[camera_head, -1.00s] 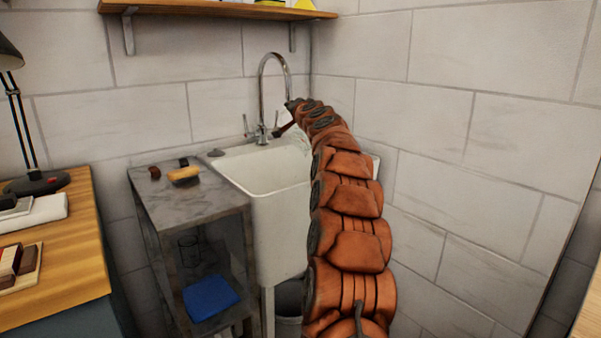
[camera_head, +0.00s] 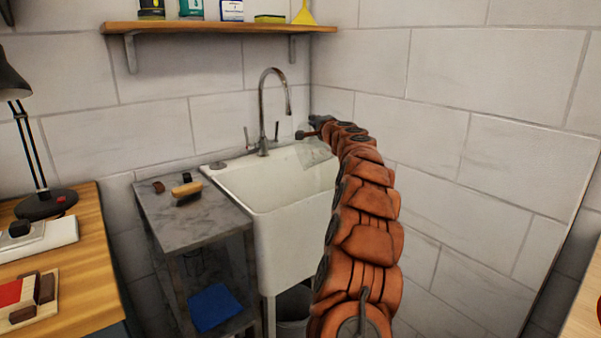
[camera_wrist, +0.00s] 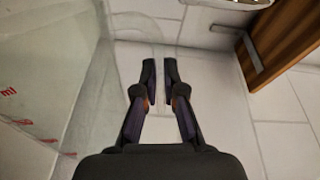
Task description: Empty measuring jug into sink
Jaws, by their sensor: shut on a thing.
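The clear measuring jug (camera_head: 314,153) is above the right part of the white sink (camera_head: 277,207), beside the end of my arm, and looks tilted. In the wrist view its see-through wall with red markings (camera_wrist: 30,128) fills the left side. My gripper (camera_wrist: 160,72) has its two dark fingers close together on the jug's clear handle, which is faint between them. In the head view the fingertips are too small to make out. Whether any liquid is in the jug or running out cannot be told. My arm hides the sink's right side.
The chrome tap (camera_head: 264,112) stands at the sink's back, left of the jug. A grey side table (camera_head: 205,226) with a brush (camera_head: 187,189) adjoins the sink's left. A wooden shelf (camera_head: 215,27) with several containers hangs above. Tiled wall is close on the right.

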